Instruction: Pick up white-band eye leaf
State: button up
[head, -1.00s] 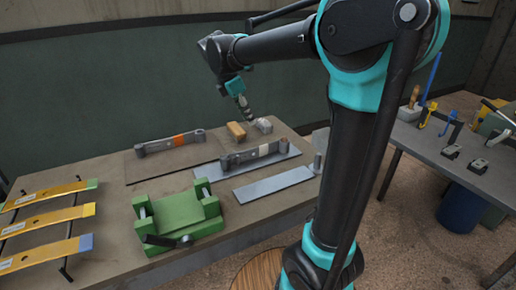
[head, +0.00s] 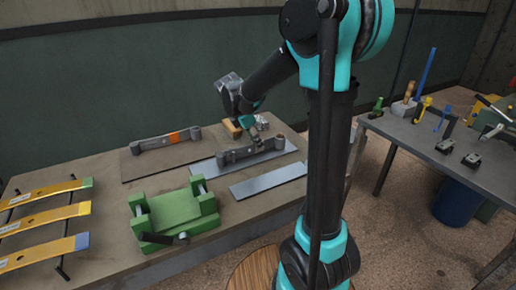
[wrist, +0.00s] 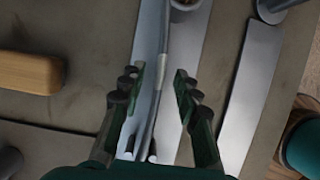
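The grey eye leaf (head: 240,154), the one that showed a pale band earlier, lies on a light metal plate (head: 205,168) at the back of the bench. My gripper (head: 259,144) is down over its right half. In the wrist view, my gripper (wrist: 157,88) is open, with one finger on each side of the narrow grey leaf (wrist: 161,82). An end eye (wrist: 185,4) shows at the top edge there. I cannot tell whether the fingers touch the leaf. Another eye leaf (head: 155,143) with an orange band lies to the left.
A wooden block (head: 232,130) stands just behind my gripper. A bare metal plate (head: 268,181) lies in front. A green fixture (head: 176,210) with a dark handle stands nearer. Yellow leaves (head: 45,219) rest on a rack at left. A tool table (head: 425,145) is at right.

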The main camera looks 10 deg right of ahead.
jog(key=shift+x, duration=1.1)
grip_shut()
